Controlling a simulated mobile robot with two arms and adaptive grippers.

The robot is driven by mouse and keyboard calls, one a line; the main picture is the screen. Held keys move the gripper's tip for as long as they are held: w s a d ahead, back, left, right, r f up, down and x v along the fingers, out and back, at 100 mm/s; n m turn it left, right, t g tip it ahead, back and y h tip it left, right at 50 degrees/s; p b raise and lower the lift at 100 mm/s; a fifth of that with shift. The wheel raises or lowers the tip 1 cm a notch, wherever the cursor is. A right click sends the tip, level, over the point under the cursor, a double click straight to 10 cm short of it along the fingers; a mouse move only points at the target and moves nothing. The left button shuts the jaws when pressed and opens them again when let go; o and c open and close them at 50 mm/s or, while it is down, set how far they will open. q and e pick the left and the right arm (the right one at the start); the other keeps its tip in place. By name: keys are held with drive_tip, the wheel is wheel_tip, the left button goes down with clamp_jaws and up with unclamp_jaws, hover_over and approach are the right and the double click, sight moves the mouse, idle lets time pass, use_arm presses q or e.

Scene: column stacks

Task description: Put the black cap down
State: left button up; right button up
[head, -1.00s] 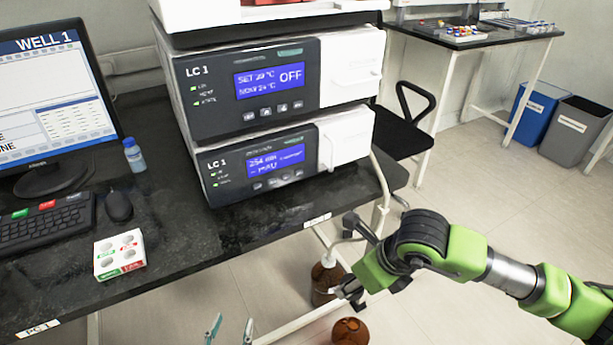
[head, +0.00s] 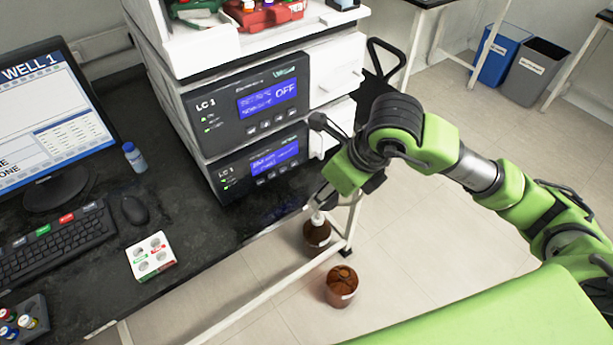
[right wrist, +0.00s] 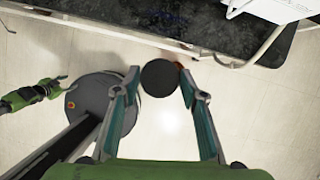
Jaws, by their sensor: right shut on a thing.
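The black cap (right wrist: 160,78) is a dark round disc in the right wrist view, held between the fingertips of my right gripper (right wrist: 159,80). My right gripper (head: 318,200) is in front of the bench edge in the head view, beside the lower LC unit. The cap is not clearly visible there, hidden by the hand or too small. A green arm end, seemingly my left gripper (right wrist: 30,95), shows at the left of the right wrist view; its fingers are too small to read. It is outside the head view.
The black bench (head: 215,235) has free room before the LC units (head: 250,105) and beside the white vial block (head: 151,256). A keyboard, mouse and small bottle (head: 134,157) stand left. Below the bench edge are a brown bottle (head: 316,236) and an open brown container (head: 341,287).

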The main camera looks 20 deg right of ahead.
drive_tip(key=shift+w+r, duration=0.1)
drive_tip(key=shift+w, duration=0.25)
drive_tip(key=w+f+p, duration=0.1)
drive_tip(key=w+f, duration=0.2)
drive_tip(key=w, duration=0.1)
drive_tip(key=w+f+p, duration=0.1)
drive_tip(key=w+f, duration=0.2)
drive_tip(key=w, duration=0.1)
drive_tip(key=w+d+f+p, duration=0.1)
drive_tip(key=w+f, duration=0.2)
drive_tip(key=w, duration=0.1)
drive_tip(key=shift+w, duration=0.2)
drive_tip(key=shift+w+f, duration=0.35)
wheel_tip(320, 180, down, 3)
drive_tip(key=shift+r+p, duration=0.1)
drive_tip(key=shift+p, duration=0.8)
drive_tip(key=shift+f, duration=0.25)
drive_tip(key=shift+w+f, duration=0.1)
